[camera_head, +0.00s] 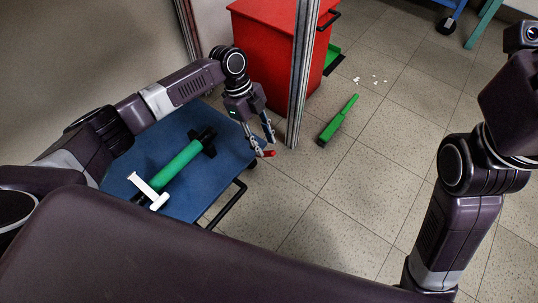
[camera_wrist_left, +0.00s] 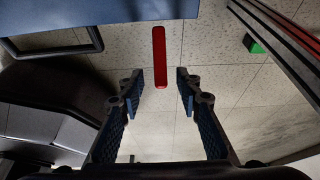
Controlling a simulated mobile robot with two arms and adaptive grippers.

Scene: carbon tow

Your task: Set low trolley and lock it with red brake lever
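The low trolley (camera_head: 192,205) is a blue flat platform at the left of the head view, with a black bar handle (camera_head: 233,203) at its front right side. Its blue edge also shows at the top of the left wrist view (camera_wrist_left: 120,14).
A green cylinder (camera_head: 180,160) with black and white ends lies on the trolley. A metal post (camera_head: 299,80) stands close beside my left gripper, before a red cabinet (camera_head: 268,45).

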